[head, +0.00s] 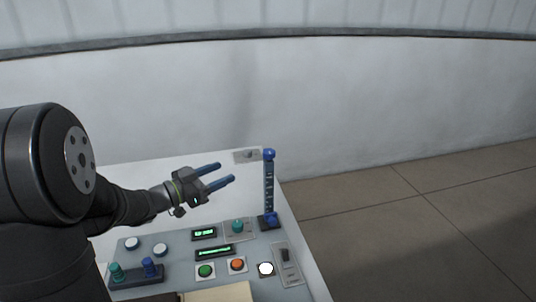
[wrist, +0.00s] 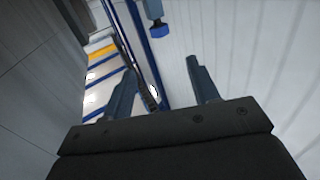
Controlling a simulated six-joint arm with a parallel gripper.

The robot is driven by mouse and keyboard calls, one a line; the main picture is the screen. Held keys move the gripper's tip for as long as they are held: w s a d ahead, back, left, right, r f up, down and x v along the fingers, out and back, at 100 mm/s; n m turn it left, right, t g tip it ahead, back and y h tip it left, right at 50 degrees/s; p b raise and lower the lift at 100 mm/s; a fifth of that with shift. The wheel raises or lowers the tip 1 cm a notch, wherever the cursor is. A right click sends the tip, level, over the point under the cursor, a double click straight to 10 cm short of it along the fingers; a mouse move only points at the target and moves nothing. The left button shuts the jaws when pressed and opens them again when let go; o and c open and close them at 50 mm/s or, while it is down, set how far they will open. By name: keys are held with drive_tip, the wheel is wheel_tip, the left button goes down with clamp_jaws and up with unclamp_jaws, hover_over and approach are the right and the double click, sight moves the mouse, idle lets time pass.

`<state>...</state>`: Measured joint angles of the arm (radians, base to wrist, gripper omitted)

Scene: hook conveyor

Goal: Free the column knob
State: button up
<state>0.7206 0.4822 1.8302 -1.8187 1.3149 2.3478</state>
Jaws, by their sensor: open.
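A slim upright column (head: 269,188) stands at the panel's back right corner. It has a blue knob (head: 269,154) on top and a blue piece (head: 271,220) at its foot. My gripper (head: 225,173) is open and empty in the head view, left of the column, with its two blue-grey fingers pointing right. A gap shows between the fingertips and the column. In the wrist view my open gripper (wrist: 160,68) shows both fingers. A blue block-shaped end (wrist: 158,29) on a dark bar shows beyond them; it looks like the column's knob, but I cannot be sure.
The panel below holds a teal knob (head: 237,226), green displays (head: 214,252), a green button (head: 205,271), an orange button (head: 237,265), a lit white button (head: 265,269) and a slider plate (head: 286,262).

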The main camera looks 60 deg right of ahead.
sight(268, 151)
drive_tip(key=x, duration=1.6)
drive_tip(key=shift+s+d+f, duration=0.1)
drive_tip(key=shift+s+d, duration=0.05)
drive_tip(key=shift+d, duration=0.2)
drive_tip(key=c, duration=0.9)
